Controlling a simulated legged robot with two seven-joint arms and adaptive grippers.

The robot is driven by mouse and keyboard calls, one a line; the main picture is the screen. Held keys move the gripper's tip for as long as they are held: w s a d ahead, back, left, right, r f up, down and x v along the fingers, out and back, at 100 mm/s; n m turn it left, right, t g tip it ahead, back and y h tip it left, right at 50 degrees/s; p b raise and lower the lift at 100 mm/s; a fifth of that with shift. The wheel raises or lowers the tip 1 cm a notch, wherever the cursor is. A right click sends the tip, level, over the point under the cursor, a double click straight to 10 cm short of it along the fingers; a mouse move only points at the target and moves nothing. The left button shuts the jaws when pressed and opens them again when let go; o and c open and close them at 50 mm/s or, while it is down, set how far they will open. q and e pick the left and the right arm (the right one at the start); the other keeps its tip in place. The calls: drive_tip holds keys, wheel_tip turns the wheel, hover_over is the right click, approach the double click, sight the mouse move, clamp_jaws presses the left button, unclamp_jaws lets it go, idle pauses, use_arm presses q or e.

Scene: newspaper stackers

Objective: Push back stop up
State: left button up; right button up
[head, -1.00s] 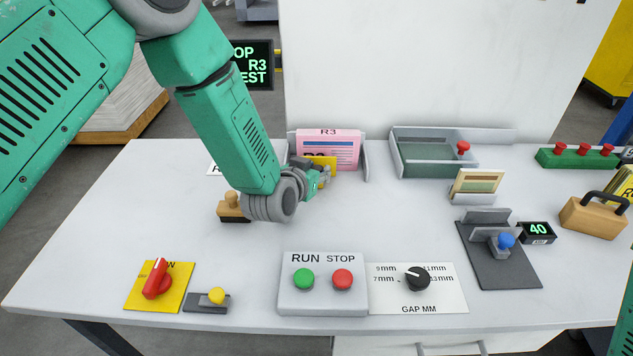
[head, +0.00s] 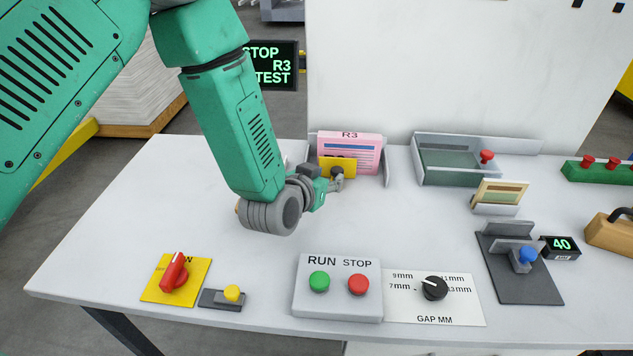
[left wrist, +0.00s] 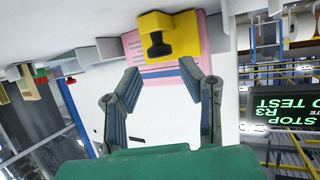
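A yellow block (head: 327,165) with a black knob (head: 337,171) stands in front of a pink stack marked R3 (head: 350,144), at the back of the table. No label marks it as the back stop. My left gripper (head: 340,182) is just in front of the block, near the knob. In the left wrist view my left gripper (left wrist: 160,74) has its two fingers apart with nothing between them. The yellow block (left wrist: 182,30), its black knob (left wrist: 158,44) and the pink stack (left wrist: 160,72) lie beyond the fingertips, apart from them. My right gripper is out of view.
A grey tray (head: 424,172) with a red knob stands right of the stack. A RUN/STOP box (head: 337,306), a gap dial (head: 435,288), a yellow switch plate (head: 192,285) and a blue-knobbed slide (head: 527,255) stand nearer. The table's middle is clear.

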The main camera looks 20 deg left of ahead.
sight(334, 175)
use_arm(q)
drive_tip(key=v, duration=0.6)
drive_tip(key=shift+s, duration=0.2)
